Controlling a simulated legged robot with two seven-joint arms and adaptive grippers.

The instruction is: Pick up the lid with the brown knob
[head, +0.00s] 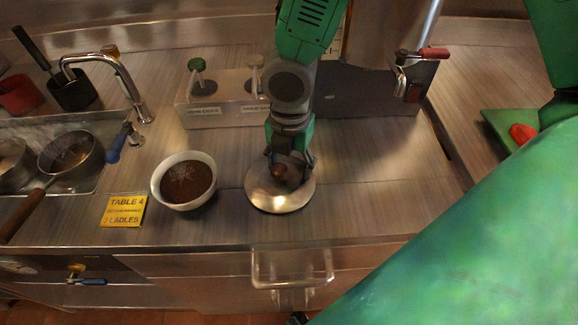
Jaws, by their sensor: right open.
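The round metal lid (282,200) lies flat on the steel counter, near its front edge at the middle of the head view. Its brown knob (278,171) shows between the dark fingers of my right gripper (287,172). My right gripper reaches down from above, directly over the lid. It is open around or right beside the knob; I cannot tell whether the fingers touch it. The gripper hides the back part of the lid. My left gripper is not in view.
A white bowl of brown sauce (187,181) stands left of the lid, beside a yellow sign (124,211). Behind is a steel box with two pump knobs (221,112). A sink with pans (70,153) is at left. A metal dispenser (387,40) stands at back right. Counter right of the lid is clear.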

